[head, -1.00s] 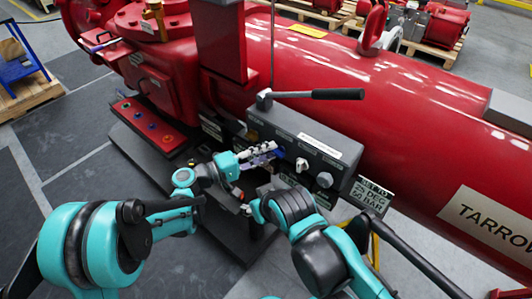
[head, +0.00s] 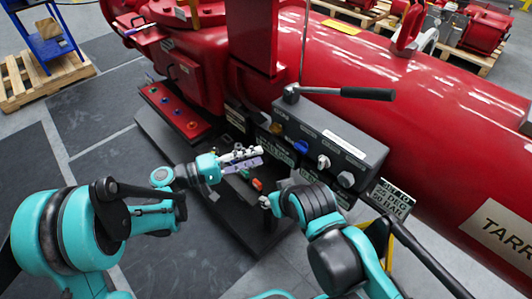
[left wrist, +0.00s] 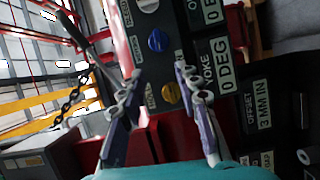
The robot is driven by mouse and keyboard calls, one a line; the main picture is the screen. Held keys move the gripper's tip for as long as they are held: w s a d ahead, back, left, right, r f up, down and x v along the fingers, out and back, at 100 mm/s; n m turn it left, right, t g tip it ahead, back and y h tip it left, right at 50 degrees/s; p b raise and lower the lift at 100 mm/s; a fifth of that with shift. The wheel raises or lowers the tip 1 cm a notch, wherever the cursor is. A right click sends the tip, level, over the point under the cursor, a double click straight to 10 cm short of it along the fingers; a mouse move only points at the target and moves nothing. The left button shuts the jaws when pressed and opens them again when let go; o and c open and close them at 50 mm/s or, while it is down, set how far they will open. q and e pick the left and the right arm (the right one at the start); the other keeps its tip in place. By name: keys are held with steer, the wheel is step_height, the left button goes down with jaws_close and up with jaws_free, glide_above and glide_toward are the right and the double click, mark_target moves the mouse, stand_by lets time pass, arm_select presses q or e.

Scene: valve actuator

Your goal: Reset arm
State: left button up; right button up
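My left gripper (head: 258,156) is in front of the grey control box (head: 330,142), to the left of its blue knob (head: 301,146). In the left wrist view, its two fingers (left wrist: 158,72) stand apart with nothing between them. The blue knob (left wrist: 157,40) and a yellow knob (left wrist: 171,92) show beyond the fingers. My right arm (head: 305,205) comes in from the lower right, below the box. Its gripper end (head: 264,202) is small and partly hidden, so its opening cannot be told.
A black-handled lever (head: 340,93) sits on top of the box. Light knobs (head: 323,161) are on its front. A large red cylinder (head: 430,110) lies behind. A red button panel (head: 174,112) is at the left. Dark mats (head: 110,165) cover open floor there.

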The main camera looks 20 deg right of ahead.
arm_select(q)
steer(key=shift+a, duration=0.25)
stand_by(0.3)
steer(key=s+a+t+y, duration=0.2)
steer(key=s+a+y, duration=0.2)
steer(key=a, duration=0.7)
steer(key=s+a+f+t+y, duration=0.1)
steer(key=s+a+y, duration=0.3)
steer(key=a+y, duration=0.4)
steer(key=s+a+f+t+y, duration=0.1)
steer(key=s+a+t+y, duration=0.3)
steer(key=a, duration=1)
steer(key=shift+s+f+n+y, duration=0.3)
steer(key=shift+s+y, duration=0.25)
steer(key=shift+y, duration=0.35)
